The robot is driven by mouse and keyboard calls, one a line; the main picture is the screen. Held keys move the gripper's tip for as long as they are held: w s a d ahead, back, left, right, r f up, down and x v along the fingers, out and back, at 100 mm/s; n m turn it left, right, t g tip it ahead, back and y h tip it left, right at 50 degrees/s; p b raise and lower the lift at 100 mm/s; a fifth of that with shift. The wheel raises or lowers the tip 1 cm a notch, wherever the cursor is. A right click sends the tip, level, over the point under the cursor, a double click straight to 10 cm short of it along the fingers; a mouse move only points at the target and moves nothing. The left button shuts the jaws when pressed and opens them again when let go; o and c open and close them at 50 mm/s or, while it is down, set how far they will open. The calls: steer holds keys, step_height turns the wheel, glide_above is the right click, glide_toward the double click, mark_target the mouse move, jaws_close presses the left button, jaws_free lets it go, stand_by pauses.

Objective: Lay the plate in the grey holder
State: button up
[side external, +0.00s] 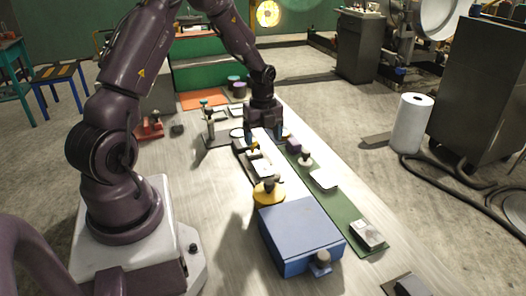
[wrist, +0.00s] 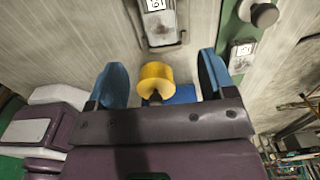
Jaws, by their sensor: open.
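My gripper (side external: 264,136) is over the far middle of the table, pointing down, with its blue fingers apart. In the wrist view its fingers (wrist: 160,84) stand either side of a yellow round piece (wrist: 157,76), and I see no finger touching it. A grey piece with a white label (wrist: 160,22) lies beyond the fingertips. In the side view a pale flat piece in a grey frame (side external: 260,166) lies near the gripper; it may be the holder. A white flat piece (side external: 323,180) lies on the green strip; I cannot tell whether it is the plate.
A blue box (side external: 300,236) and a yellow disc with a dark knob (side external: 268,193) stand nearer the camera. The green strip (side external: 345,208) carries a labelled block (side external: 368,234) and knobs. Small fixtures (side external: 210,128) stand left of the gripper. The table's left middle is clear.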

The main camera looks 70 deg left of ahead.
steer(key=s+d+r+n+t+y, duration=0.1)
steer(key=d+r+n, duration=0.4)
steer(key=r, duration=0.4)
steer(key=s+d+r+n+t, duration=0.1)
steer(key=s+d+r+n, duration=0.15)
steer(key=d+r, duration=0.6)
steer(key=s+d+r+n+t+h, duration=0.1)
steer(key=s+d+r+n+t, duration=0.2)
steer(key=s+d+r+n, duration=0.3)
steer(key=s+d+n, duration=0.3)
steer(key=s+n, duration=0.1)
steer(key=shift+s+d+r+t, duration=0.2)
steer(key=shift+s+d+t, duration=0.05)
steer(key=shift+s+t, duration=0.1)
